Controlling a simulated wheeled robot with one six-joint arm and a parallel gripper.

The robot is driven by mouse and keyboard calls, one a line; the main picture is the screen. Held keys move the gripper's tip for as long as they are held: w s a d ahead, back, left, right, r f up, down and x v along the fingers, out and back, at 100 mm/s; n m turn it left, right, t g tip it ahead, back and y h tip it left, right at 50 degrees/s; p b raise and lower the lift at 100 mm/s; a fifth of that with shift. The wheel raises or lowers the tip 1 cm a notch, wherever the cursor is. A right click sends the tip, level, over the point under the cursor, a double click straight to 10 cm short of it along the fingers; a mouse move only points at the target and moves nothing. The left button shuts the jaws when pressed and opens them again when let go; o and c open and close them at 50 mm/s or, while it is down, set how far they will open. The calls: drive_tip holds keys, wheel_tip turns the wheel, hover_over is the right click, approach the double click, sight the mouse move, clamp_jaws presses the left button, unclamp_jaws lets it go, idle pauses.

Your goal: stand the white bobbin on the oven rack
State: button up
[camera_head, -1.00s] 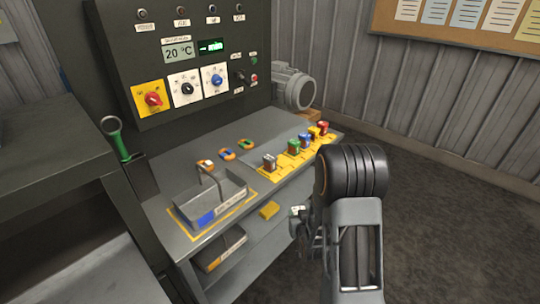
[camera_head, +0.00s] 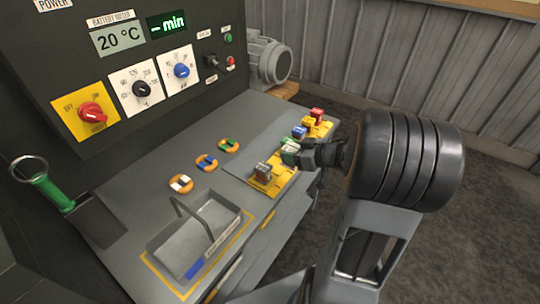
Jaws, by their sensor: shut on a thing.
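An orange ring with a white winding (camera_head: 181,184), which fits the white bobbin, lies on the grey bench top behind the handled tray. My gripper (camera_head: 298,153) is at the green block (camera_head: 288,158) in the row on the yellow strip, away from the white-wound ring. Its jaws look shut on that block; the fingertips are small and partly hidden. I cannot tell which thing is the oven rack.
Rings with blue (camera_head: 206,163) and green (camera_head: 229,145) windings lie beside the white one. The grey tray (camera_head: 222,205) has an upright handle. Brown (camera_head: 263,171), blue (camera_head: 299,132), yellow (camera_head: 308,123) and red (camera_head: 317,115) blocks line the strip. A green-handled tool (camera_head: 50,190) hangs at left.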

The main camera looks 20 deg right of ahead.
drive_tip(key=shift+s+a+f, duration=0.1)
drive_tip(key=shift+f, duration=0.3)
drive_tip(key=shift+s+r, duration=0.1)
drive_tip(key=shift+s, duration=0.15)
drive_tip(key=shift+w, duration=0.15)
